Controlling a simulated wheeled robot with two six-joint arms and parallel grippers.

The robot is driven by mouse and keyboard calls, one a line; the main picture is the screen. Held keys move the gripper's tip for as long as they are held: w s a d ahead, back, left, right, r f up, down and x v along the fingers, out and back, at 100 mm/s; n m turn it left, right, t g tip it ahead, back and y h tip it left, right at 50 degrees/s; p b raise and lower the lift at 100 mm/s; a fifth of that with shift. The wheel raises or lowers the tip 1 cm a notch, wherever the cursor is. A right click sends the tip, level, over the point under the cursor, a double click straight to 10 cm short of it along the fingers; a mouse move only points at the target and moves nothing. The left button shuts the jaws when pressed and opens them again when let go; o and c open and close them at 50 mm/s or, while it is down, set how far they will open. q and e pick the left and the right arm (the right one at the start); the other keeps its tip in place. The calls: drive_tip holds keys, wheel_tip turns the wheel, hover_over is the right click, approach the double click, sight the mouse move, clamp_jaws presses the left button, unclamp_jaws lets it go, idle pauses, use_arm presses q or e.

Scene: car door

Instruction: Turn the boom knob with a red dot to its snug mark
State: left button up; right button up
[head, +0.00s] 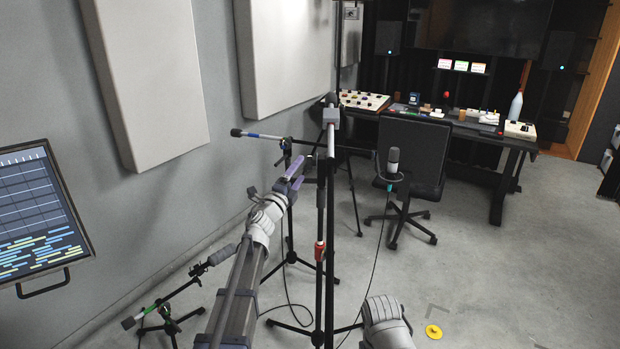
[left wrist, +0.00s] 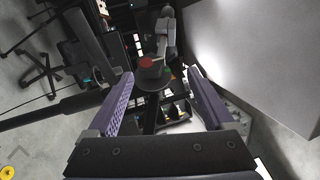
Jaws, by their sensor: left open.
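A dark round knob with a red dot (left wrist: 150,63) shows in the left wrist view, beside a grey fitting (left wrist: 166,28). My left gripper (left wrist: 160,88) is open, with its two purple fingers on either side of the view and the knob between and beyond their tips. I see no contact, and I cannot read a snug mark. In the head view my left gripper (head: 296,183) is beside the black pole of the tall mic stand (head: 331,190). I cannot pick out the red-dot knob there. My right arm shows at the bottom, its fingers out of view.
A second boom stand (head: 287,152) is behind my gripper, and a low green-banded stand (head: 160,310) is at lower left. A microphone (head: 392,162), a chair (head: 412,160) and a desk (head: 460,128) are beyond. Floor at right is mostly clear, with a yellow disc (head: 433,331).

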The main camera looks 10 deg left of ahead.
sight(309, 162)
use_arm(q)
drive_tip(key=shift+f+b, duration=0.4)
drive_tip(key=shift+f, duration=0.45)
use_arm(e)
drive_tip(key=shift+f, duration=0.85)
use_arm(q)
drive_tip(key=shift+w+r, duration=0.1)
drive_tip(key=shift+w, duration=0.05)
drive_tip(key=p+x, duration=0.2)
drive_tip(key=x, duration=0.5)
drive_tip(key=shift+w+d, duration=0.15)
drive_tip(key=shift+w, duration=0.15)
use_arm(e)
drive_tip(key=shift+r, duration=0.95)
use_arm(q)
drive_tip(key=c, duration=1.4)
clamp_jaws()
use_arm(e)
drive_tip(key=shift+r, duration=0.1)
